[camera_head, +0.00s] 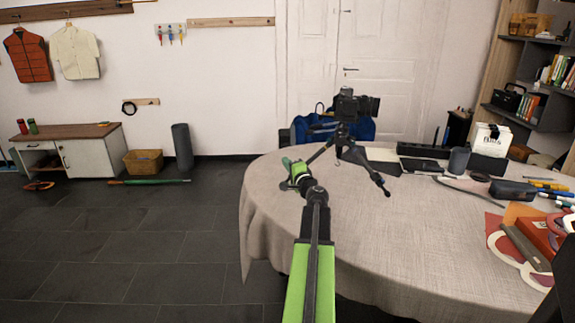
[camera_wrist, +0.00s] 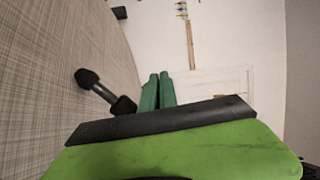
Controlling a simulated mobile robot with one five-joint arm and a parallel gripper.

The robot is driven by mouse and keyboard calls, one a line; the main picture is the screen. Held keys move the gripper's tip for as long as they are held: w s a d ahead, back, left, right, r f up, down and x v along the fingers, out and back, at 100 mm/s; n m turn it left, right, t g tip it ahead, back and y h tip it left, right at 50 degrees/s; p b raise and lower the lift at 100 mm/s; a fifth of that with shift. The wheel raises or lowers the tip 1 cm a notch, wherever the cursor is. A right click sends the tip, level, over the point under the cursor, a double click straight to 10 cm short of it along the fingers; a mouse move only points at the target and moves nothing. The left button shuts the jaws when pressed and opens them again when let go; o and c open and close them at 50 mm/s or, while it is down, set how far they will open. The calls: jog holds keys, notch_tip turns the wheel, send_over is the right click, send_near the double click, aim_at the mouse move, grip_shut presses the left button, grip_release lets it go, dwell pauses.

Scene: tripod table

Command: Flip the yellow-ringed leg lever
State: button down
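A small black tripod (camera_head: 358,154) stands on the cloth-covered table (camera_head: 262,200) with a black camera (camera_head: 352,105) on top. Its legs spread out, one toward the front right and one toward my gripper. My gripper (camera_head: 291,170), with green fingers, is over the table's left edge, left of the tripod. In the wrist view the two green fingers (camera_wrist: 157,77) lie side by side, shut, with nothing seen between them. A tripod leg with a dark foot (camera_wrist: 88,78) is left of them, apart from the tips. I cannot make out a yellow ring or lever in either view.
A blue chair (camera_head: 302,130) stands behind the table. The right of the table holds a white box (camera_head: 491,139), a dark case (camera_head: 512,190), pens and an orange item (camera_head: 535,228). The cloth in front of the tripod is clear. Open floor lies to the left.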

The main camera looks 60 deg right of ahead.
jog(key=shift+s+d, duration=0.1)
jog(key=shift+s, duration=0.1)
dwell(0.7)
jog(key=m, duration=0.1)
jog(key=r+m, duration=0.1)
jog(key=m, duration=0.1)
jog(key=shift+r+p, duration=0.15)
jog(key=shift+p, duration=0.25)
jog(key=shift+s+d+r+m+h+p, duration=0.25)
jog(key=shift+r+m, duration=0.15)
jog(key=shift+m, duration=1.45)
jog(key=shift+s+d+r+m+h+p, duration=0.2)
jog(key=shift+r+m, duration=0.25)
jog(key=shift+m, duration=1.45)
jog(key=shift+s+d+r+m+h+p, duration=0.2)
jog(key=shift+d+r+m, duration=0.15)
jog(key=shift+m, duration=1.5)
jog(key=c, duration=1.9)
grip_release()
jog(key=shift+c, duration=0.2)
